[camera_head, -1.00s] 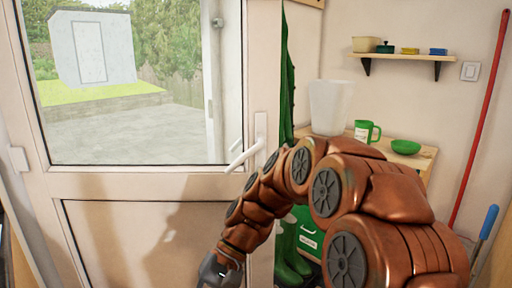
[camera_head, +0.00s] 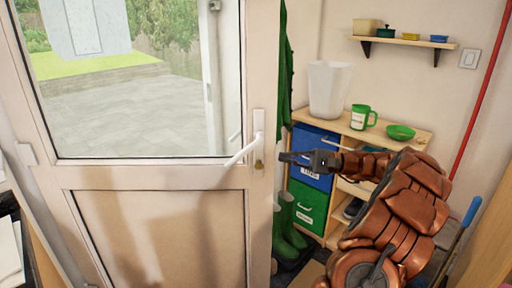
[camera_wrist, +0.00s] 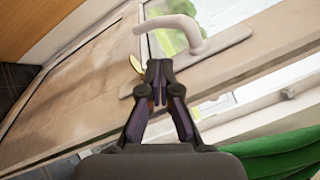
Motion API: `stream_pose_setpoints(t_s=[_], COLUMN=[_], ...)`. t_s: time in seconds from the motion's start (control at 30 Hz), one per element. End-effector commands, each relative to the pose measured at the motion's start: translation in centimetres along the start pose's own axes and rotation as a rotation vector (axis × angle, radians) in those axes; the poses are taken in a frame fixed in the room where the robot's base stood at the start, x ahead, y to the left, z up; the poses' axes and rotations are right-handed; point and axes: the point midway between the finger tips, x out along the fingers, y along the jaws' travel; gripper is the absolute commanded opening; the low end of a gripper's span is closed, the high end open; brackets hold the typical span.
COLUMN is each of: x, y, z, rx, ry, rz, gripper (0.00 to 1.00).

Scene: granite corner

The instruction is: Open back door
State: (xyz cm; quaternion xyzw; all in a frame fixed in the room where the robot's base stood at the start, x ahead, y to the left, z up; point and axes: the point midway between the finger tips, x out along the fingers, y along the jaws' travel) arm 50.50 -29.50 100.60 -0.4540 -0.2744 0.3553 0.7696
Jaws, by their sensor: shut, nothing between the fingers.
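The back door (camera_head: 150,176) is white, with a window in its upper half and a panel below. My gripper (camera_head: 282,158) is at the right of the handle, near the door's edge, pointing left. In the wrist view the handle (camera_wrist: 180,28) is ahead of my gripper (camera_wrist: 159,66), and the brass piece (camera_wrist: 136,64) is just left of the fingertips. The fingers are together and empty.
A wooden shelf unit (camera_head: 415,137) with blue and green drawers stands at the right, bearing a white bin (camera_head: 328,88), a green mug (camera_head: 362,117) and a green bowl (camera_head: 399,132). Green boots (camera_head: 287,232) stand beside the door.

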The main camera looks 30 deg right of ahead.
Motion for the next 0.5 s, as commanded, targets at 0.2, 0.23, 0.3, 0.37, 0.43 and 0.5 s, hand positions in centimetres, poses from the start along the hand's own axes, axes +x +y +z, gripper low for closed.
stream_pose_setpoints(t_s=[0.2,0.23,0.3,0.37,0.43,0.5], x=[0.6,1.0,2.1,3.1,4.4,5.5], y=[-0.4,-0.4,-0.3,-0.4,-0.4,-0.5], z=[-0.1,-0.1,-0.1,-0.1,-0.1,-0.1], rx=[-0.005,-0.004,-0.001,-0.002,-0.002,-0.005], ry=[0.004,0.003,0.002,0.003,0.005,0.004], rz=[-0.014,-0.013,-0.014,-0.014,-0.012,-0.012], gripper=[0.0,0.0,0.0,0.0,0.0,0.0])
